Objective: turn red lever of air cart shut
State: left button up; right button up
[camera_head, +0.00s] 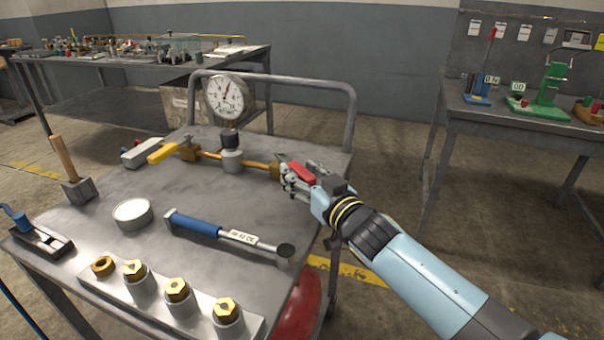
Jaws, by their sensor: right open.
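The air cart (180,262) is a grey metal-topped cart with a tube handle at its far end. A brass pipe (208,155) runs across it, with a round white gauge (226,97) standing on the middle. A yellow lever (163,153) sits at the pipe's left end. The red lever (302,172) is at the right end, partly hidden by my gripper. My right gripper (289,172) is open, its fingers at the red lever; whether they touch it I cannot tell. My left gripper is not in view.
A blue-handled tool (200,224), a round white-topped tin (132,212), a hammer (72,172) and a block with brass fittings (160,295) lie on the cart. A bench (540,120) with a green press (545,92) stands right. Floor between is clear.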

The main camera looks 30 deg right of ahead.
jog(key=s+d, duration=0.1)
jog(key=s, duration=1.1)
